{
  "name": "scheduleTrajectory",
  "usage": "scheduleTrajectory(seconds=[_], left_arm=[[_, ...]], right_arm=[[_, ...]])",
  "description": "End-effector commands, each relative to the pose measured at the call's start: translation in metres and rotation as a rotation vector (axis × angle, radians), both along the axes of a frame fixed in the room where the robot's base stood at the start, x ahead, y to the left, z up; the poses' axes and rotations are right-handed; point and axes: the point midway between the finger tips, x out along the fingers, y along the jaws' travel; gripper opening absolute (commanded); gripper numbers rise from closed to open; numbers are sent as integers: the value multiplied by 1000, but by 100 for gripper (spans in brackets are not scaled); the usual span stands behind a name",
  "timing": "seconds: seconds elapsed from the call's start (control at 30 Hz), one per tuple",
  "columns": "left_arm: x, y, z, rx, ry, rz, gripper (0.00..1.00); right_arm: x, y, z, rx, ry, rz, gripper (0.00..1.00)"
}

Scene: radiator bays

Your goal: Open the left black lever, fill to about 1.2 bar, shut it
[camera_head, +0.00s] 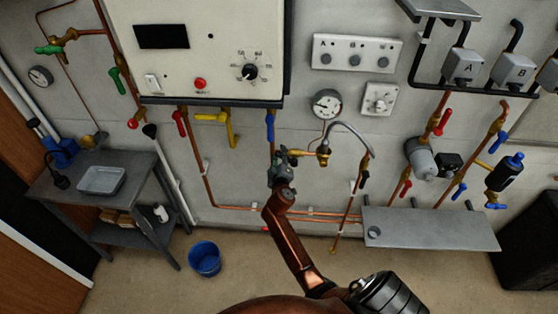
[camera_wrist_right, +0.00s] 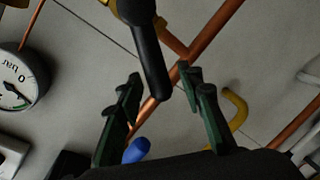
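The left black lever (camera_wrist_right: 150,62) hangs from a brass valve on a copper pipe in the right wrist view. In the head view my right gripper hides most of it. My right gripper (camera_head: 283,160) is raised to the pipework under the boiler. In the wrist view its two green-black fingers (camera_wrist_right: 160,90) stand apart, with the lever's free end between or just beyond their tips; contact cannot be told. The pressure gauge (camera_head: 326,103) is right of the gripper and shows partly, upside down, in the wrist view (camera_wrist_right: 14,82); its value is unreadable. My left gripper is out of view.
A braided hose (camera_head: 352,133) curves right to another black lever (camera_head: 364,179). A grey shelf (camera_head: 440,229) juts out at right. A blue bucket (camera_head: 204,259) stands on the floor.

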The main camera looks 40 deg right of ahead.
Motion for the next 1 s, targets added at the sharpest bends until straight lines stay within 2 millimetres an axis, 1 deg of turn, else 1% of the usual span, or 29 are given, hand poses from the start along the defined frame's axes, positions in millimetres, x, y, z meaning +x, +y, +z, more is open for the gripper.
scheduleTrajectory(seconds=[0.17,0.4,0.6,0.77,1.0], left_arm=[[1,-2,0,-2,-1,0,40],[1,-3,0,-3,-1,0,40],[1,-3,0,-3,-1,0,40],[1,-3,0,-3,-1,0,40],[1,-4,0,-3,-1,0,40]], right_arm=[[-22,14,2,3,1,-1,34],[-63,43,10,4,0,0,34],[-87,59,15,2,1,0,34],[-95,64,18,1,1,0,34],[-95,65,18,0,0,0,34]])
